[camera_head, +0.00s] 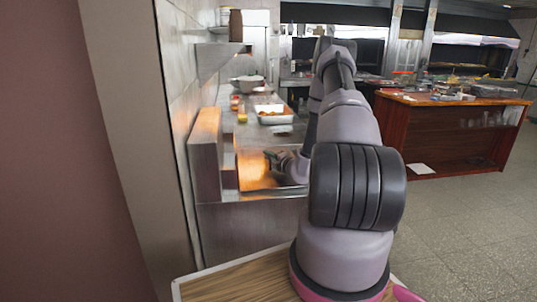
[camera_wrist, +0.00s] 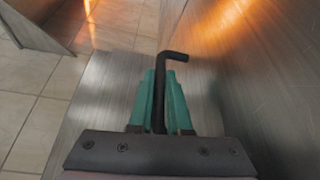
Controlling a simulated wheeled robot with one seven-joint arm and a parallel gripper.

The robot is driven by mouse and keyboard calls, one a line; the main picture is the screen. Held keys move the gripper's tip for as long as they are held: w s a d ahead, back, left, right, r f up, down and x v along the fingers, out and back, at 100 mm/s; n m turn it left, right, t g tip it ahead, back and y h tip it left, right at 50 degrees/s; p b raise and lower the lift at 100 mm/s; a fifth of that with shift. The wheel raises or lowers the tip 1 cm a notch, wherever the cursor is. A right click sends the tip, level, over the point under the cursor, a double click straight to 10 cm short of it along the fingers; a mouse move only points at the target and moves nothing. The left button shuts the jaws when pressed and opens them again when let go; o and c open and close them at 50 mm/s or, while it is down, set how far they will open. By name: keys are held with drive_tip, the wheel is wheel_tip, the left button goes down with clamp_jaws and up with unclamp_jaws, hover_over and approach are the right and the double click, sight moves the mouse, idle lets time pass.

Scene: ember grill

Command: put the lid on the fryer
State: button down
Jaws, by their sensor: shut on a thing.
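The fryer (camera_head: 245,222) is a steel unit at the near end of the counter in the head view, with an orange glow on its top. My gripper (camera_head: 272,160) is low over that glowing top. In the wrist view its green fingers (camera_wrist: 161,80) are shut on a black bent rod (camera_wrist: 173,54), which looks like a handle. The rod's free end sticks out past the fingertips and bends right. A flat grey steel surface (camera_wrist: 100,105) lies behind the fingers; I cannot tell whether it is the lid. The rod's attachment is hidden.
A raised steel block (camera_head: 206,150) stands left of the fryer against the tiled wall. A white tray of food (camera_head: 273,117) and a pot (camera_head: 247,84) are farther along the counter. A wooden counter (camera_head: 440,135) stands right, with open floor before it.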

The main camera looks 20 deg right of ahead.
drive_tip(key=shift+f, duration=0.4)
idle(0.3)
drive_tip(key=c, duration=0.8)
unclamp_jaws()
